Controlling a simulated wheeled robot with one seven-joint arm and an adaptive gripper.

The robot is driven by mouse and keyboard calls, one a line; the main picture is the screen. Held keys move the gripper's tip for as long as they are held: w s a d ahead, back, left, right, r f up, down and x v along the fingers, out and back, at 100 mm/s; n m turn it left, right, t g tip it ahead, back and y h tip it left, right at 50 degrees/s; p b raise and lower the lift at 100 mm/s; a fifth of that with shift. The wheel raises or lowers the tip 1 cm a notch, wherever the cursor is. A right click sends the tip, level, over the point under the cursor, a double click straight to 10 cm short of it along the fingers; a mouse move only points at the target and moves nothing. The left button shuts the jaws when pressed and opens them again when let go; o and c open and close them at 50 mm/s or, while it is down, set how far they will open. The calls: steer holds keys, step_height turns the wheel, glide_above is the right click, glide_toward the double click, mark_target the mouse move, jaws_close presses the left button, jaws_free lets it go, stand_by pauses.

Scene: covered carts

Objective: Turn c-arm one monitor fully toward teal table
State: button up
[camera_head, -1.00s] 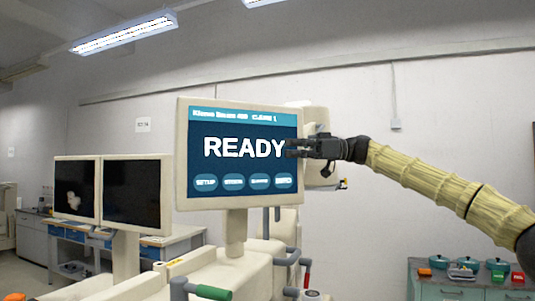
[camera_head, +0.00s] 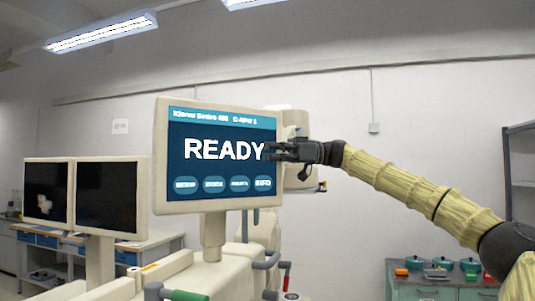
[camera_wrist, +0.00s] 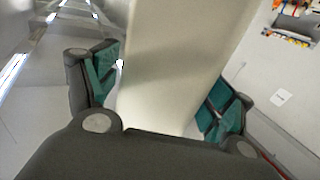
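The c-arm one monitor (camera_head: 217,192) is a cream-framed screen reading READY and C-ARM 1, upright on a post above a cream cart. Its screen faces my head camera. My gripper (camera_head: 282,152) is at its right edge, with dark fingertips in front of the screen's right side. In the wrist view the cream monitor body (camera_wrist: 170,70) lies between the two teal-padded fingers of my gripper (camera_wrist: 160,95), which are spread apart. Firm contact cannot be told. A grey-teal table (camera_head: 425,293) stands at the lower right with teal pots on it.
Two dark screens (camera_head: 107,198) stand to the left of the monitor. A cart handle with a green grip (camera_head: 188,295) and one with a red grip (camera_head: 286,277) are below. A shelf rack (camera_head: 507,175) stands at the far right.

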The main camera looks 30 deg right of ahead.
steer(key=v, duration=1.2)
steer(key=shift+r, duration=0.1)
stand_by(0.5)
